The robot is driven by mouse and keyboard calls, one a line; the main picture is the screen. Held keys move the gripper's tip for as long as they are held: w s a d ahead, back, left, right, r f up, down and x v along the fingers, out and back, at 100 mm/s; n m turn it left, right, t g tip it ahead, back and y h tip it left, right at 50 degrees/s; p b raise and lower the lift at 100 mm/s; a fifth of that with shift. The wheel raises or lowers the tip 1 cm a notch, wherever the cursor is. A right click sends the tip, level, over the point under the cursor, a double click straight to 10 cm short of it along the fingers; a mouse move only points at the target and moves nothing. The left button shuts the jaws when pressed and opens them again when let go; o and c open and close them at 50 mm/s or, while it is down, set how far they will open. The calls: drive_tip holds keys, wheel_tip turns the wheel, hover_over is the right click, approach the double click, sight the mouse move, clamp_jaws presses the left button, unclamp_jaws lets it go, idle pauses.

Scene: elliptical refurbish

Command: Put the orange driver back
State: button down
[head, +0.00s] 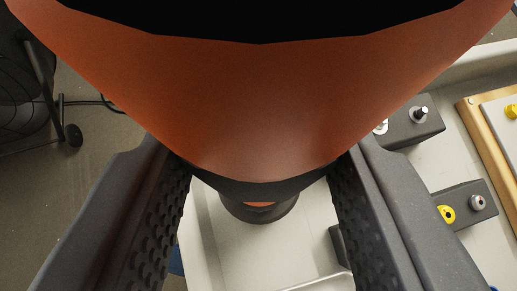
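The orange driver (260,110) fills the upper middle of the head view, very close to the camera, with black bands at its top and lower end. My gripper (260,215) has one dark, studded finger on each side of the driver's lower part, and both fingers appear to press against it. The driver points away from me toward a pale surface below. A dark round piece (262,208) shows beneath its lower end; I cannot tell whether it is part of the driver or a separate holder. The driver's tip is hidden.
A pale grey bench or tray (225,250) lies below. Dark blocks with knobs (412,128) and a yellow ring (446,214) stand at right, beside a wood-edged panel (487,135). At left are the floor (95,85) and a black fan-like object (20,95).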

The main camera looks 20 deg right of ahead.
drive_tip(key=shift+f, duration=0.15)
drive_tip(key=c, duration=0.8)
unclamp_jaws()
drive_tip(key=b+v, duration=0.2)
drive_tip(key=v, duration=1.1)
drive_tip(key=shift+s+a, duration=0.15)
drive_tip(key=shift+s, duration=0.15)
